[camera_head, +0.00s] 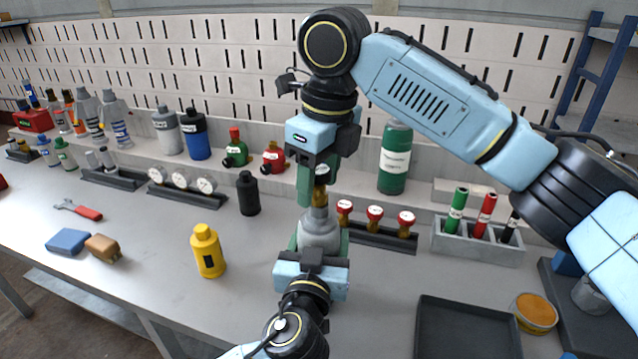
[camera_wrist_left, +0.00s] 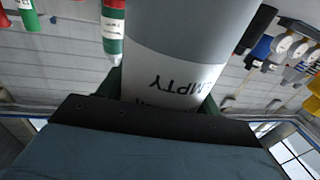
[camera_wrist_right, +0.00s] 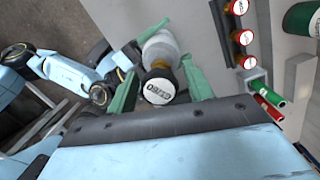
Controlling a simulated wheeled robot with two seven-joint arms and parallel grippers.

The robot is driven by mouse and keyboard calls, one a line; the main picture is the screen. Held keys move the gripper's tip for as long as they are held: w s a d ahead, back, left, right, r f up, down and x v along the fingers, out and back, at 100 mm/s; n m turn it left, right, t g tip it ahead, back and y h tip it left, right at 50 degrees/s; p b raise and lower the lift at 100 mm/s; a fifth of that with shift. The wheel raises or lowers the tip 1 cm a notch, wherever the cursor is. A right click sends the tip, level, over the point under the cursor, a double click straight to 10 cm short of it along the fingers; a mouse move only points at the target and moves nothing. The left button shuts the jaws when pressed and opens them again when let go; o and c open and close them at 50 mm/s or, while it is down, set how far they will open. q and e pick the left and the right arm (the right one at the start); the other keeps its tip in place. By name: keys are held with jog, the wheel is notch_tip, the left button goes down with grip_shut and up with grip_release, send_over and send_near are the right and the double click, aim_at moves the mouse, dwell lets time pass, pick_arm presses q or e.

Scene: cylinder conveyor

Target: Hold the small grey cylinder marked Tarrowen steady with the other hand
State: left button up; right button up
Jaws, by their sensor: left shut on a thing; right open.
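The small grey cylinder (camera_head: 320,228) stands upright near the middle of the bench. In the left wrist view its grey body (camera_wrist_left: 190,25) carries a white label reading "EMPTY" upside down; I cannot read the name Tarrowen. My left gripper (camera_head: 318,246) is shut on the cylinder's body from the near side. A brass valve (camera_head: 320,197) tops the cylinder, with a black round piece above it whose white face (camera_wrist_right: 160,91) bears small lettering. My right gripper (camera_wrist_right: 160,78) is open, pointing down, with its green fingers on both sides of this top piece. Contact is not clear.
A yellow bottle (camera_head: 207,252) and a black bottle (camera_head: 248,194) stand to the left. Red-topped valves in a rack (camera_head: 376,234) sit close on the right, before a large green cylinder (camera_head: 395,160). A dark tray (camera_head: 467,330) lies at the front right.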

jog(key=shift+r, duration=0.6)
jog(key=m, duration=0.4)
jog(key=shift+m+h, duration=0.3)
jog(key=shift+m, duration=0.7)
jog(key=m, duration=0.2)
jog(key=shift+m+t, duration=0.3)
jog(key=shift+m, duration=0.1)
jog(key=m, duration=0.3)
jog(key=shift+h, duration=0.3)
jog(key=shift+m, duration=0.3)
